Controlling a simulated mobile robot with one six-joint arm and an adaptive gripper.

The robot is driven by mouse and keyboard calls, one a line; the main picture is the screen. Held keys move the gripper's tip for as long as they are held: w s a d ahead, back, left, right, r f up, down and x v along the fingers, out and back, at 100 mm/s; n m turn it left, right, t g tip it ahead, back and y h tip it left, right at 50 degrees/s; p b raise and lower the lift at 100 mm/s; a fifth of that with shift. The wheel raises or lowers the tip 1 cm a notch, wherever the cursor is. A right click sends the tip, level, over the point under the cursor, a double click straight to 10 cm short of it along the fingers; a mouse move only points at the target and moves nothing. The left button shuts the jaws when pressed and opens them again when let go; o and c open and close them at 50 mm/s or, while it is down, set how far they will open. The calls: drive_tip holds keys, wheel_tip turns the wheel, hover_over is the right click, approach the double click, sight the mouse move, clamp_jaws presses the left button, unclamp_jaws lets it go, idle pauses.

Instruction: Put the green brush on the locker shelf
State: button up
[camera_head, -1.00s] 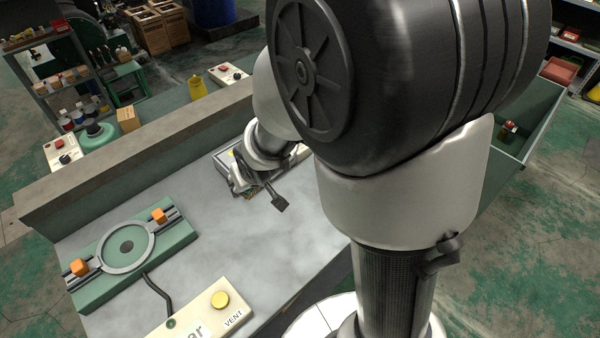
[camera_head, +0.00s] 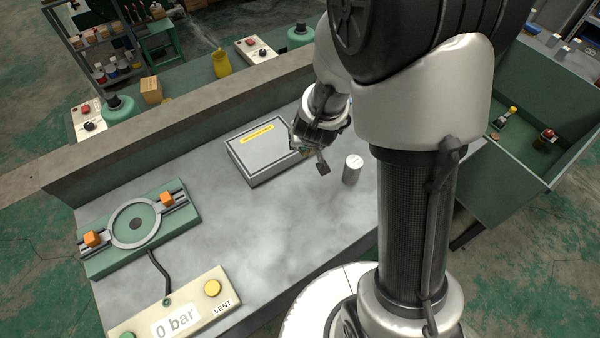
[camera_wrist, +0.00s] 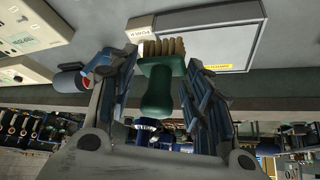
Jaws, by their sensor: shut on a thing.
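In the wrist view my gripper (camera_wrist: 158,85) is shut on the green brush (camera_wrist: 158,90), with a finger on each side of it. The brush has a green handle and tan bristles, and the bristles point toward the top of the picture. In the head view my gripper (camera_head: 312,150) is above the bench, by the right end of a grey box with a yellow label (camera_head: 264,150). The brush is mostly hidden there. I cannot make out a locker shelf for certain in either view.
A white cylinder (camera_head: 352,168) stands on the bench right of my gripper. A green fixture with orange clamps (camera_head: 140,223) and a pressure panel (camera_head: 172,318) are at the left and front. A green bin (camera_head: 530,150) holding small items is at the right.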

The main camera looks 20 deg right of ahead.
wheel_tip(320, 180, down, 19)
drive_tip(key=b, duration=0.8)
drive_tip(key=shift+b, duration=0.35)
drive_tip(key=shift+f, duration=0.2)
drive_tip(key=o, duration=1.1)
drive_tip(key=shift+c, duration=0.2)
drive_tip(key=shift+r, duration=0.1)
